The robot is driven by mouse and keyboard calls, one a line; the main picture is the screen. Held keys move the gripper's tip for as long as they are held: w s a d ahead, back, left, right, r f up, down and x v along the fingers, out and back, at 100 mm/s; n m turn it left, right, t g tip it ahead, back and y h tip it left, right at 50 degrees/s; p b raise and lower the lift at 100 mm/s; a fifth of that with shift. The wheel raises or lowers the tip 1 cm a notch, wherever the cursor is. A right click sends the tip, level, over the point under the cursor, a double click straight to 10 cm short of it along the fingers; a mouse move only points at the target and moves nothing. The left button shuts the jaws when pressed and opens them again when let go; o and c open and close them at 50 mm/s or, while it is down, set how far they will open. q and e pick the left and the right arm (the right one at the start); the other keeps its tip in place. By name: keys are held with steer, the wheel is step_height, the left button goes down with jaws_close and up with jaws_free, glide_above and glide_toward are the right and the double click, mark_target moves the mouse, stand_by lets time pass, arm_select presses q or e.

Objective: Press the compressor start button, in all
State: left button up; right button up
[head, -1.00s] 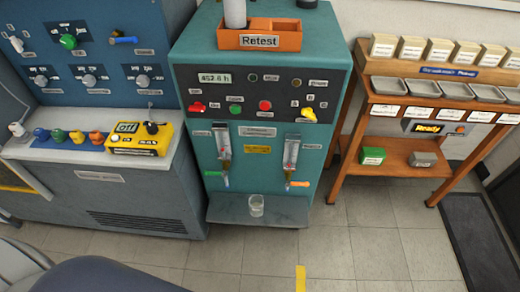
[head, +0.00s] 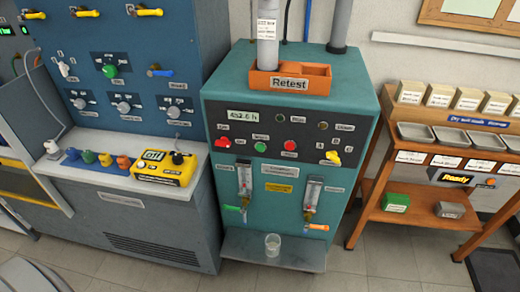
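The teal cabinet (head: 230,90) stands in the middle of the head view. Its dark panel holds a green button (head: 260,147) under a small label that seems to read "Start". A red button (head: 290,146) sits just right of it. A red knob (head: 222,143) is at the panel's left and a yellow knob (head: 333,159) at its right. A display (head: 243,116) is above them. The blue bench at left also has a green knob (head: 110,71). Neither of my grippers is in view, and nothing touches the buttons.
An orange "Retest" bin (head: 290,84) sits on the cabinet. A clear beaker (head: 272,245) stands on its lower shelf (head: 315,255). A yellow device (head: 165,168) lies on the left bench. A wooden rack (head: 400,223) with trays stands at right. Some tiled floor shows in front.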

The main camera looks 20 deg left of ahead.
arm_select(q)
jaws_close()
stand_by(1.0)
